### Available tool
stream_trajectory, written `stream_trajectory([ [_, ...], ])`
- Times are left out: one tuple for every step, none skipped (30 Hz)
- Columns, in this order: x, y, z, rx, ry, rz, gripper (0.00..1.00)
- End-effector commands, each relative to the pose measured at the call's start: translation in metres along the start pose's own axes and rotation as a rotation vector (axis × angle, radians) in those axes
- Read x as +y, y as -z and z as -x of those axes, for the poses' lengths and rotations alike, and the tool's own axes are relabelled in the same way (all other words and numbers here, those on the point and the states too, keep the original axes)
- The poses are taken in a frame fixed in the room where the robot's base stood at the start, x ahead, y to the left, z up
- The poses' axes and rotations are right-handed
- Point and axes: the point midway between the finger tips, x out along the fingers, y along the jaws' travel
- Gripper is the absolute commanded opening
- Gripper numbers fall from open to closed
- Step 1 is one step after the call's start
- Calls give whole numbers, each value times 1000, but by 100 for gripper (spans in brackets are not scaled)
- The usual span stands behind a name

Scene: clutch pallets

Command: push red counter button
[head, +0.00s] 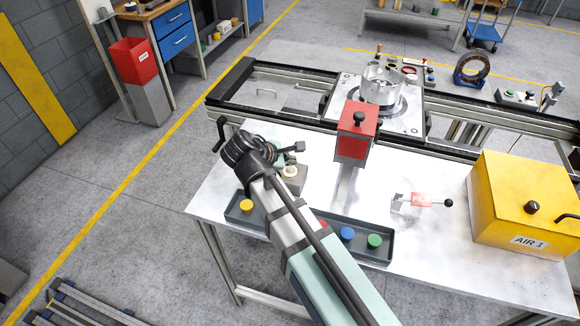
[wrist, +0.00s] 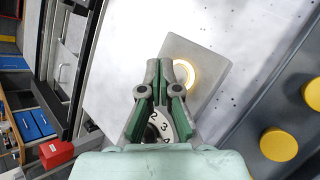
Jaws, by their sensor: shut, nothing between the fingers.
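A small grey box (wrist: 217,80) on the white table carries a round button with a glowing pale ring (wrist: 190,73). In the head view, the box (head: 294,184) and its cream button (head: 289,171) sit just below my gripper (head: 286,158). My gripper (wrist: 166,66) is shut and empty, its tips over the box's edge beside the ring in the wrist view. One finger covers part of the ring; I cannot tell if it touches. No red shows on this button.
A dark tray (head: 381,256) holds yellow (head: 246,206), blue (head: 347,233) and green (head: 375,241) round pieces. A red box with a black knob (head: 357,131) stands right of my gripper. A red-labelled lever (head: 421,200) and yellow AIR 1 box (head: 520,205) are further right.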

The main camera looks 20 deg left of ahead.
Motion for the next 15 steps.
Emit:
stream_trajectory([
  [5, -5, 7, 0, 0, 0, 0],
  [6, -6, 9, 0, 0, 0, 0],
  [8, -8, 11, 0, 0, 0, 0],
  [10, -10, 13, 0, 0, 0, 0],
  [11, -11, 15, 0, 0, 0, 0],
  [13, -13, 18, 0, 0, 0, 0],
  [14, -14, 20, 0, 0, 0, 0],
  [16, -16, 22, 0, 0, 0, 0],
  [18, -18, 24, 0, 0, 0, 0],
  [19, -19, 26, 0, 0, 0, 0],
  [20, -20, 28, 0, 0, 0, 0],
  [22, -22, 30, 0, 0, 0, 0],
  [23, -23, 32, 0, 0, 0, 0],
  [24, -24, 33, 0, 0, 0, 0],
  [25, -25, 34, 0, 0, 0, 0],
])
